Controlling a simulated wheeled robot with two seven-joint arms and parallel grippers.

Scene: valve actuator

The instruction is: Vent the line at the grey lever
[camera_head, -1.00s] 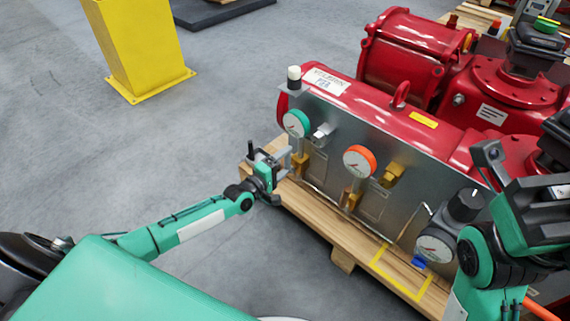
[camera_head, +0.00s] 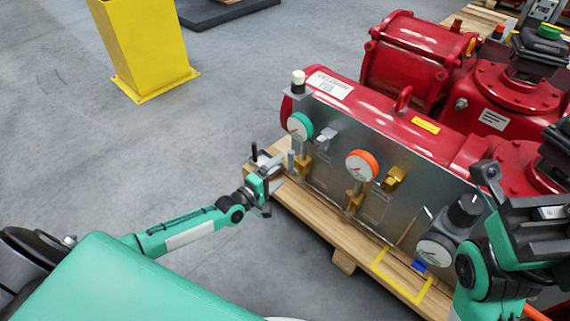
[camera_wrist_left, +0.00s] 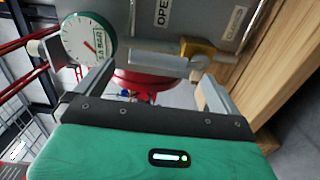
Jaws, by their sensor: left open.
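The grey lever (camera_wrist_left: 155,52) sits on a brass valve (camera_wrist_left: 197,48) in the left wrist view, beside the lettering OPEN and another label. It also shows as a short grey bar at the left gauge in the head view (camera_head: 291,161). My left gripper (camera_wrist_left: 158,74) is open, its fingers apart, with the lever lying across in front of the gap. I see no contact. In the head view, my left gripper (camera_head: 270,168) is at the panel's left end. A green-rimmed gauge (camera_wrist_left: 87,38) is just above the left finger. My right gripper (camera_head: 530,215) is at the right edge, its fingers unclear.
The grey panel (camera_head: 330,180) on the red tank carries an orange-rimmed gauge (camera_head: 362,165), a brass fitting (camera_head: 394,178) and a dark-knobbed device (camera_head: 450,228). A wooden pallet (camera_head: 320,222) lies below. A yellow post (camera_head: 145,50) stands at back left. Floor between is clear.

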